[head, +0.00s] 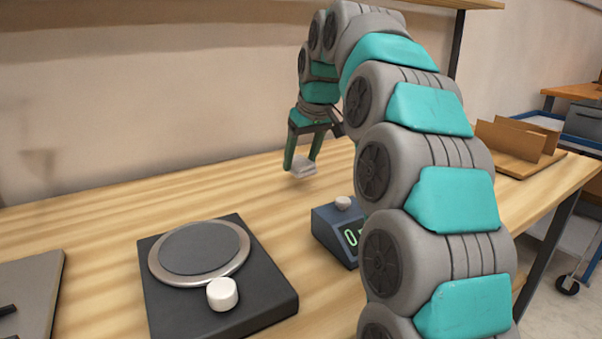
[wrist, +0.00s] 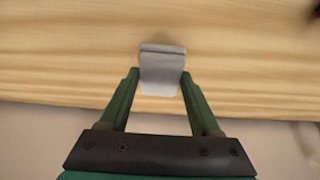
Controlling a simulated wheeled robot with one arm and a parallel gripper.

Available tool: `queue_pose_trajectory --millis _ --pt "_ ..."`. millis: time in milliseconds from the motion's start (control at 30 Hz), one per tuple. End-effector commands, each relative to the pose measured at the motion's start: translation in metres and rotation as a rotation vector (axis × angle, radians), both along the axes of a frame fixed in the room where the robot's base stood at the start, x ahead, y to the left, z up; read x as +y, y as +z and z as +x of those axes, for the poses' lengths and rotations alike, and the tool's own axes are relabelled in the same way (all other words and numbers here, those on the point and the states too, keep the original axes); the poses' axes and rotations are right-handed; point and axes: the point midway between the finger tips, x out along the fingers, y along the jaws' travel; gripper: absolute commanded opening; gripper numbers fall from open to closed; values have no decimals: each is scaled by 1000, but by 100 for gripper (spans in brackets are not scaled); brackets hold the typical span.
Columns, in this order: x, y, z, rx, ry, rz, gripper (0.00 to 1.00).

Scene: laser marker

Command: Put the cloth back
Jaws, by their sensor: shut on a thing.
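The cloth (head: 302,169) is a small light grey folded piece at the tips of my gripper (head: 301,163), over the rear part of the wooden table. In the wrist view the cloth (wrist: 162,68) sits between the two green fingertips of my gripper (wrist: 161,80), which are shut on it. The head view does not show clearly whether the cloth touches the table top or hangs just above it.
A black plate with a round grey disc (head: 200,248) and a white knob-like piece (head: 222,294) stands at front left. A small box with a green display (head: 338,232) stands beside my arm. A wooden rack (head: 520,145) is at right. The table's (head: 110,205) back left is clear.

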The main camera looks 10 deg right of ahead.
Motion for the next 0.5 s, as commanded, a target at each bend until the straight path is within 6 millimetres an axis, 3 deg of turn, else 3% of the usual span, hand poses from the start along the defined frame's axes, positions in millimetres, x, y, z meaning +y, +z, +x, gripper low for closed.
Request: queue_pose_trajectory --millis 500 --pt "0 -36 -1 -1 0 -1 12"
